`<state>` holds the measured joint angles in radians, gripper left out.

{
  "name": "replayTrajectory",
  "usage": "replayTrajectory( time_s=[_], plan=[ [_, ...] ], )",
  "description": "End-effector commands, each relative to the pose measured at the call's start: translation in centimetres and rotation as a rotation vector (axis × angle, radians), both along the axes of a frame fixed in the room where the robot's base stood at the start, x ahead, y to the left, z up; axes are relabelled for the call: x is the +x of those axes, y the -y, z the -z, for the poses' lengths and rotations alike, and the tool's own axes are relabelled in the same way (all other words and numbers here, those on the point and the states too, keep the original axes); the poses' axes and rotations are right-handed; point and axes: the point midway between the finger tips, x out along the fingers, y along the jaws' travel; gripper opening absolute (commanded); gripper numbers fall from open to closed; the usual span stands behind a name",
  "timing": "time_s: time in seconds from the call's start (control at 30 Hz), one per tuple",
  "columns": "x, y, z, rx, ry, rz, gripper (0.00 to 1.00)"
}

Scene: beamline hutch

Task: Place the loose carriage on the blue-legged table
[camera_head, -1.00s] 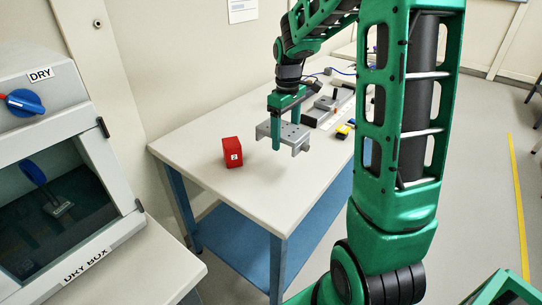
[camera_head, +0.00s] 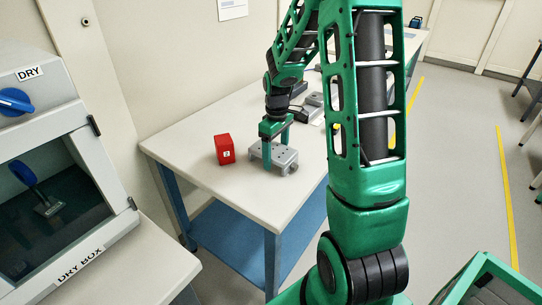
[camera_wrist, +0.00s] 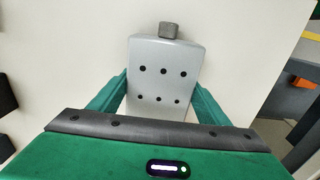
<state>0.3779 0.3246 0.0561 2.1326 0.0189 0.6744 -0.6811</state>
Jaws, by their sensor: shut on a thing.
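The loose carriage (camera_head: 281,157) is a grey metal block with several dark holes in its top. It is at the surface of the blue-legged table (camera_head: 205,190), beside a red block; I cannot tell if it bears fully on the top. My gripper (camera_head: 276,152) is shut on the carriage, with one green finger on each side. In the wrist view the carriage (camera_wrist: 163,75) sits between the fingers, its small grey knob pointing away from my gripper. The table's white top fills the background there.
A red block (camera_head: 225,149) with a white label stands left of the carriage. Dark grey equipment (camera_head: 308,105) lies farther back on the table. The dry box (camera_head: 60,200) stands at the left. The table's front left corner is clear.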

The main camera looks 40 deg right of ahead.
Motion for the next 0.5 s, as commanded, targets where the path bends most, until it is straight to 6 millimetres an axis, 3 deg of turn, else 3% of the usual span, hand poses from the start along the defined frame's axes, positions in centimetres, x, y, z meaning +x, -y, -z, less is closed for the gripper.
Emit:
replayTrajectory(
  time_s=[0.3, 0.33, 0.4, 0.5],
  plan=[
    [0.08, -0.02, 0.12, 0.0, 0.002, -0.001, 0.27],
    [0.05, -0.04, 0.17, -0.001, 0.001, -0.001, 0.75],
    [0.06, -0.06, 0.15, -0.001, 0.001, -0.001, 0.89],
    [0.08, -0.1, 0.15, -0.001, 0.001, -0.002, 0.89]
  ],
)
